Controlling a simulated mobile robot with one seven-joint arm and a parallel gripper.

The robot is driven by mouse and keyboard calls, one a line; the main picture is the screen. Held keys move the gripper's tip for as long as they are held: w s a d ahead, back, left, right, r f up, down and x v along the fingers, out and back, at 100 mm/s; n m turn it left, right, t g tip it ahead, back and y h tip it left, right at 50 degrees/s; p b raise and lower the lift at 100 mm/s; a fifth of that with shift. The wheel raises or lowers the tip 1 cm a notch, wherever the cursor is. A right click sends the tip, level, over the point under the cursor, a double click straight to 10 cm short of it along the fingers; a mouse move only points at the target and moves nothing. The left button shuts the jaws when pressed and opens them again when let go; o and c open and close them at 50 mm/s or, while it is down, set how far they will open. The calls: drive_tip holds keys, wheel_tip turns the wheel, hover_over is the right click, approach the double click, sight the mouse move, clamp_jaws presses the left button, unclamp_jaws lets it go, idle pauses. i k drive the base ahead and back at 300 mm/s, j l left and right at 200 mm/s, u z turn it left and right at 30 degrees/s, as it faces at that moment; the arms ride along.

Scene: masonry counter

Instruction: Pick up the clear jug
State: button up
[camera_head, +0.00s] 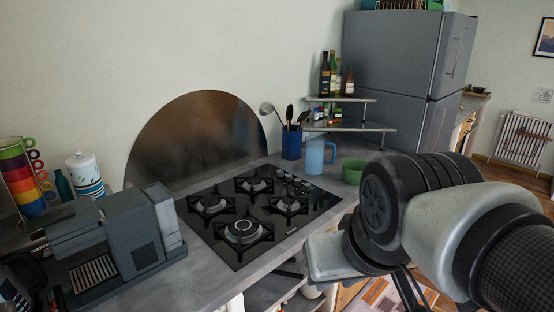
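The clear jug (317,156) is a translucent pale-blue jug with a handle on its right side. It stands upright on the grey counter (205,275) behind the right end of the hob, between a blue utensil pot (291,145) and a green bowl (353,172). My arm fills the right foreground, nearer the camera than the jug and to its lower right. Dark thin parts below the wrist look like my gripper (408,290). They are mostly hidden by the arm and cut by the bottom edge, well apart from the jug. Its fingertips cannot be made out.
A black gas hob (262,207) lies in front of the jug. A tiered shelf (350,127) with bottles stands behind it, beside a grey fridge (396,70). A coffee machine (125,240), white canister (85,174) and stacked coloured cups (25,180) crowd the left.

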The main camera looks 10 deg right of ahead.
sight(314, 162)
drive_tip(key=k+l+z, duration=0.15)
drive_tip(key=z, duration=0.15)
drive_tip(key=i+l+z, duration=0.8)
drive_tip(key=i+l, duration=0.15)
drive_tip(key=i, duration=0.35)
drive_tip(key=i+l, duration=0.15)
drive_tip(key=i, duration=0.3)
drive_tip(key=i+l+z, duration=0.1)
drive_tip(key=i, duration=0.4)
drive_tip(key=i+j+u, duration=0.1)
drive_tip(key=u, duration=0.35)
drive_tip(key=i+u, duration=0.2)
drive_tip(key=u, duration=0.2)
drive_tip(key=i+u, duration=0.1)
drive_tip(key=u, duration=0.35)
drive_tip(key=i+l+u, duration=0.1)
drive_tip(key=u, duration=0.3)
drive_tip(key=i+u, duration=0.3)
